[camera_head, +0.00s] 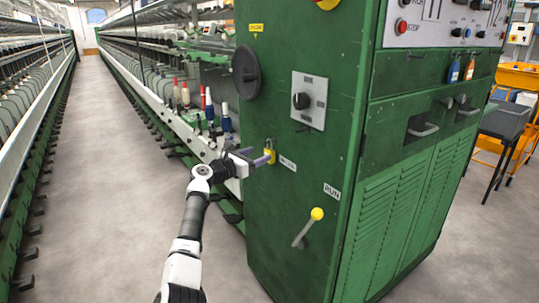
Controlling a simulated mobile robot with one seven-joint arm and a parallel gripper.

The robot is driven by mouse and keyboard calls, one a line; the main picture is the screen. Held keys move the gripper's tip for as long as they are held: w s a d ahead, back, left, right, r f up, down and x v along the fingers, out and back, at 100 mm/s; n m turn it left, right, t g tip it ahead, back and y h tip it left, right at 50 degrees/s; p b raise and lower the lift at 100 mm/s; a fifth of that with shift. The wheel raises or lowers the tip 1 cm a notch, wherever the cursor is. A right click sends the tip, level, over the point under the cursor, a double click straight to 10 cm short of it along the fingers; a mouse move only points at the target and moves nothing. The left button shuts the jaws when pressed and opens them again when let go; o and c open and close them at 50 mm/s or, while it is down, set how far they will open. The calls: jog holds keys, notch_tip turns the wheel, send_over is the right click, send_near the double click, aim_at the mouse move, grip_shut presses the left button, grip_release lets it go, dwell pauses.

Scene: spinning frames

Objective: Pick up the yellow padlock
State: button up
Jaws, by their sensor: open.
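The yellow padlock (270,156) hangs on the side face of the green machine cabinet (300,185), below and left of a grey rotary switch. It is small in the picture, and its shackle is hard to make out. My gripper (267,158) is open, with its fingertips at the padlock's left side. I cannot tell whether the fingers touch the padlock or stand around it. My white and dark arm reaches up to it from the bottom of the picture.
A grey rotary switch (309,100), a black handwheel (246,72) and a lever with a yellow knob (308,228) stick out from the cabinet. Coloured bobbins (208,106) stand left of the cabinet. The grey aisle floor (110,180) is clear. A dark table (503,122) stands at right.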

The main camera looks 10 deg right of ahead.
aim_at(268, 150)
jog(key=shift+p+x, duration=0.4)
jog(key=shift+x, duration=2.1)
jog(key=shift+w+a+r, duration=0.1)
jog(key=shift+c, duration=0.4)
jog(key=c, duration=1)
jog(key=shift+r, duration=0.15)
